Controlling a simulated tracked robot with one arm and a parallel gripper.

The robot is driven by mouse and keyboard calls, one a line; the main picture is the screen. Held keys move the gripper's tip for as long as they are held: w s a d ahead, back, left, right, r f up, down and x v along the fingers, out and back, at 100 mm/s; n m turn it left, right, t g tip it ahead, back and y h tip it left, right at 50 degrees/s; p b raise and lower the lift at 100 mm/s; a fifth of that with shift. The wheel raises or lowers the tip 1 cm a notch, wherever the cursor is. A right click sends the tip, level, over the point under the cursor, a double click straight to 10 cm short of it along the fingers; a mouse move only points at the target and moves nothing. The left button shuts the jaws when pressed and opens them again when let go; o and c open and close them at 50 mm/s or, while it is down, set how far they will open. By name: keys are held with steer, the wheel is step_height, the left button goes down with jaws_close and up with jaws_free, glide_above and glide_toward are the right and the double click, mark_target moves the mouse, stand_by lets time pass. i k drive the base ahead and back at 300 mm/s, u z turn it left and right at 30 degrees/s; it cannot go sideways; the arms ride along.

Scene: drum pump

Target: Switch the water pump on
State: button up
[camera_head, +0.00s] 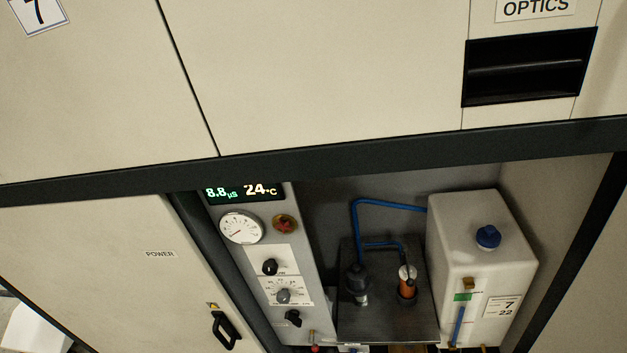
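The recessed bay holds a grey control panel (262,238) with a lit display (242,192) reading 8.8 µS and 24 °C. Below the display are a round white gauge (241,227) and a red and yellow round part (285,223). Further down are a black knob (270,267), a grey dial knob with a scale (283,295) and another black knob (293,318). Right of the panel, a dark plate (385,325) carries a black fitting (357,282) and an orange cylinder (407,284), either of which may be the pump. My gripper is not in view.
A white tank (475,260) with a blue cap (488,236) stands at the right, joined to blue tubing (385,202). A dark cabinet beam (320,150) overhangs the bay. A POWER door (110,260) with a black handle (225,330) is left. An OPTICS drawer handle (528,66) is above.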

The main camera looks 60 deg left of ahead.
mark_target(292, 316)
steer(key=u, duration=1.75)
steer(key=k, duration=0.25)
steer(key=z, duration=0.65)
